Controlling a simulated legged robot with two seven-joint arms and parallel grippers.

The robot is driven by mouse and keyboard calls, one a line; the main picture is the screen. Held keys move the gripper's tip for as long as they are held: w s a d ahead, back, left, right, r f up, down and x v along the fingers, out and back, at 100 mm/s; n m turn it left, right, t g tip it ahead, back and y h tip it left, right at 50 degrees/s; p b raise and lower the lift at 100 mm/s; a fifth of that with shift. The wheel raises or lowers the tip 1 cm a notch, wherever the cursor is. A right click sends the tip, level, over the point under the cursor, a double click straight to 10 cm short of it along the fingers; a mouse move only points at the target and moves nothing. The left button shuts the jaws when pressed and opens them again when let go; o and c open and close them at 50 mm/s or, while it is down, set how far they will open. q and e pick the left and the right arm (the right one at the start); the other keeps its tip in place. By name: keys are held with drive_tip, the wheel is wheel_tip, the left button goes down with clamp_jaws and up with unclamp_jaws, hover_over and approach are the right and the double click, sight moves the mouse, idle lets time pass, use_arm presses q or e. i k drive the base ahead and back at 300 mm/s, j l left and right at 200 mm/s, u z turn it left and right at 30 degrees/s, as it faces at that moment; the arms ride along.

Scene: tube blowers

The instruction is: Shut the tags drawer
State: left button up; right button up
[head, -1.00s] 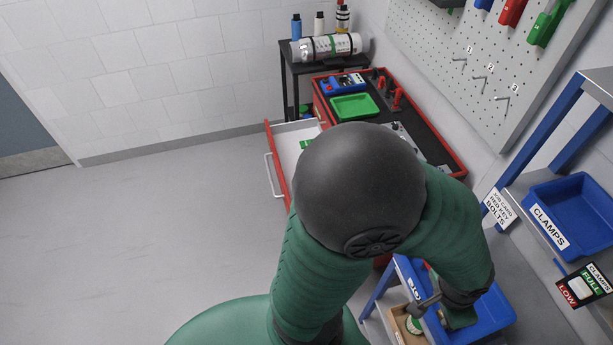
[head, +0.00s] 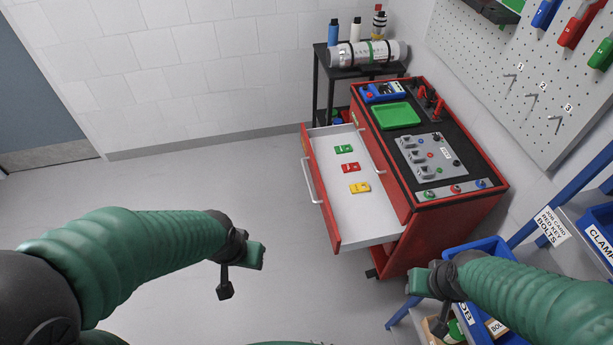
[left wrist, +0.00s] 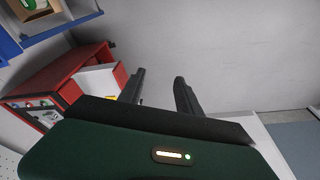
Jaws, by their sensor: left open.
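The tags drawer (head: 318,196) is pulled out from the left side of the red cabinet (head: 455,225). It has a red front, a silver bar handle (head: 312,181) and a white inside. A green tag (head: 343,149), a red tag (head: 350,168) and a yellow tag (head: 360,188) lie in it. My left gripper (head: 232,282) is left of the drawer and apart from it. Its two fingers (left wrist: 160,92) stand apart and empty in the left wrist view, with the cabinet (left wrist: 62,80) beyond. My right gripper (head: 418,305) is below the cabinet in the picture; its jaws are unclear.
The cabinet top bears a green tray (head: 396,116) and a switch panel (head: 432,158). A black stand (head: 322,85) with a cylinder is behind. Blue shelving with bins (head: 490,250) is at the right. The floor left of the drawer is clear.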

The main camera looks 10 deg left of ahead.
sight(369, 218)
drive_tip(key=u, duration=0.25)
drive_tip(key=i+j, duration=0.2)
drive_tip(key=i, duration=0.3)
drive_tip(key=i+j+z, duration=0.1)
drive_tip(key=i, duration=0.4)
drive_tip(key=j, duration=0.1)
